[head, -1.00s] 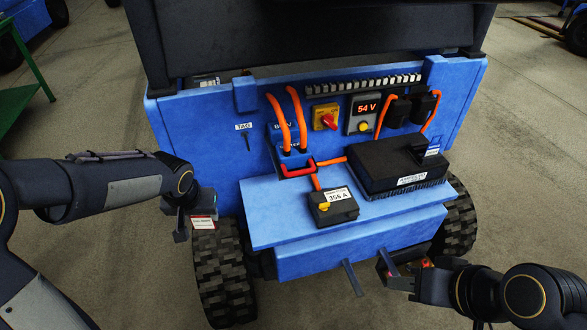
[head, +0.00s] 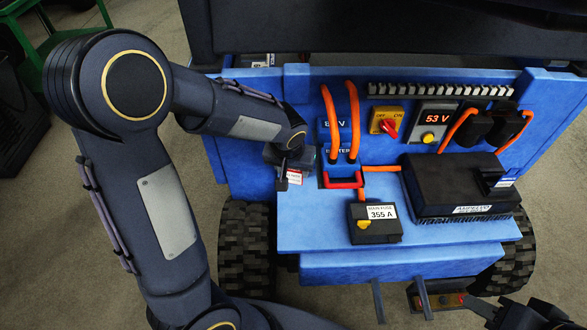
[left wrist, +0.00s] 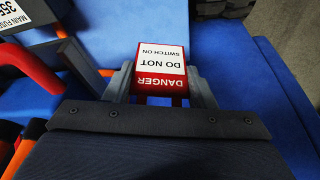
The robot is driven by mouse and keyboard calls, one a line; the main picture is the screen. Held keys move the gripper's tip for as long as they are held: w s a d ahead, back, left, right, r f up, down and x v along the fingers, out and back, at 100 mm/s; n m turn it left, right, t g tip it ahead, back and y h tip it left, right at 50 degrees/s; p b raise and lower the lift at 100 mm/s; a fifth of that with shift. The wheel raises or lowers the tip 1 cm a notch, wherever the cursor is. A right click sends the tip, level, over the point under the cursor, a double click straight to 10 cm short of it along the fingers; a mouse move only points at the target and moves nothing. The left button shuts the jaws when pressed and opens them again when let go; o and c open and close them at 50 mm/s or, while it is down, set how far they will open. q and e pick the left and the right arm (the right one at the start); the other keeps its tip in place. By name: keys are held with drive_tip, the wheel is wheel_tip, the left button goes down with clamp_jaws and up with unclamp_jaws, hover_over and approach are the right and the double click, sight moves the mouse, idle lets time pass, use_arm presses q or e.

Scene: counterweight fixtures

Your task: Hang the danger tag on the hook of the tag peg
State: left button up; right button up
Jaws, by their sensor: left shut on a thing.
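The danger tag (left wrist: 160,72) is a red card with a white panel reading "DANGER DO NOT SWITCH ON". In the left wrist view it sits between both fingers of my left gripper (head: 284,178), which is shut on it. The tag also shows in the head view (head: 294,178), held in front of the blue panel, left of the red handle. The tag peg and its hook are not visible now; my left arm covers that part of the panel. My right gripper (head: 488,308) is at the bottom right edge, partly cut off; its opening is unclear.
Right of the tag are orange cables (head: 341,125), a red handle (head: 343,181) and a fuse box (head: 372,222). A blue shelf (head: 300,235) juts out below.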

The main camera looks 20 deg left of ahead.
use_arm(q)
drive_tip(key=w+a+f+p, duration=0.1)
drive_tip(key=w+a, duration=0.2)
drive_tip(key=w, duration=0.3)
drive_tip(key=shift+w+a+f, duration=0.15)
drive_tip(key=shift+w+f, duration=0.2)
idle(0.5)
idle(0.6)
drive_tip(key=o, duration=1.1)
drive_tip(key=p+v, duration=0.1)
drive_tip(key=v, duration=0.7)
